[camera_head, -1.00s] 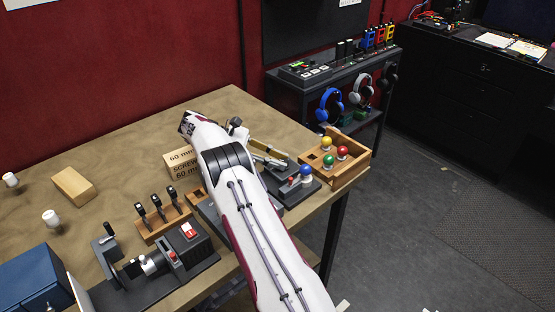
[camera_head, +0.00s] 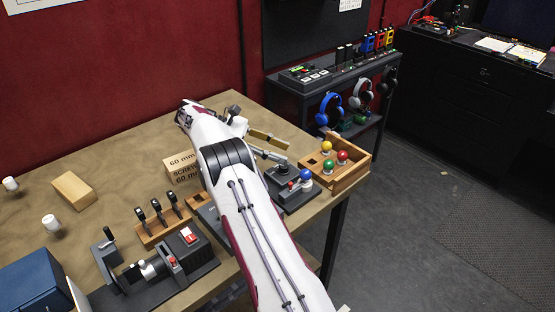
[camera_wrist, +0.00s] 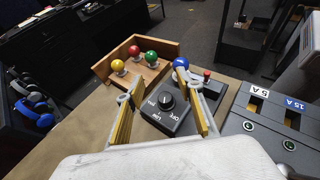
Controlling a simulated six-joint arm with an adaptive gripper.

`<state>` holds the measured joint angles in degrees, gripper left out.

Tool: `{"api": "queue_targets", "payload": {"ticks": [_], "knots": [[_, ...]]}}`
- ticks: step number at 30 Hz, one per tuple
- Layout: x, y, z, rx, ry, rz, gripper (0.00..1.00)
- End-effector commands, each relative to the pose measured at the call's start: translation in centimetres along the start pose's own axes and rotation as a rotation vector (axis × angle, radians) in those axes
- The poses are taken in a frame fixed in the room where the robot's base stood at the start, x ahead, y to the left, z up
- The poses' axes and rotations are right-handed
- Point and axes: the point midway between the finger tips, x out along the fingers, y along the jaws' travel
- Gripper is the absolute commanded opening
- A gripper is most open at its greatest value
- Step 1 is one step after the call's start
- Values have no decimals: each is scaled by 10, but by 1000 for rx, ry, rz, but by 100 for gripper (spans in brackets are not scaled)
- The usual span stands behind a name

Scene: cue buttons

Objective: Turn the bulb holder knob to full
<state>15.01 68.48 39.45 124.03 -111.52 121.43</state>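The bulb holder (camera_head: 297,199) is a dark base near the table's right edge, with a blue bulb (camera_head: 306,174) and a small red button. The knob also shows in the head view (camera_head: 283,168). My gripper (camera_wrist: 160,88) is open, its yellow-lined fingers apart on either side of the knob in the picture. It appears to be above the knob, not holding it. The knob's exact setting is hard to read.
A wooden tray (camera_head: 346,180) with yellow, red and green bulbs stands just right of the holder. A panel marked 5 A and 15 A (camera_wrist: 270,125) lies at right in the wrist view. A screw box (camera_head: 182,168) and levers (camera_head: 158,212) stand left of my arm.

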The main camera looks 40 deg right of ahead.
Motion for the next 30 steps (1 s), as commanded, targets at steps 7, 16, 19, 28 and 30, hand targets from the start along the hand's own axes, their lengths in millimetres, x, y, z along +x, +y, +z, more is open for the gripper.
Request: {"api": "queue_targets", "payload": {"ticks": [7, 16, 19, 28, 30], "knots": [[-13, 0, 30, 1, 1, 0, 37], [-19, 0, 45, 0, 1, 0, 37], [-19, 0, 45, 0, 0, 0, 37], [-16, 1, 46, 2, 0, -5, 37], [-11, 2, 51, 9, 3, -13, 37]]}}
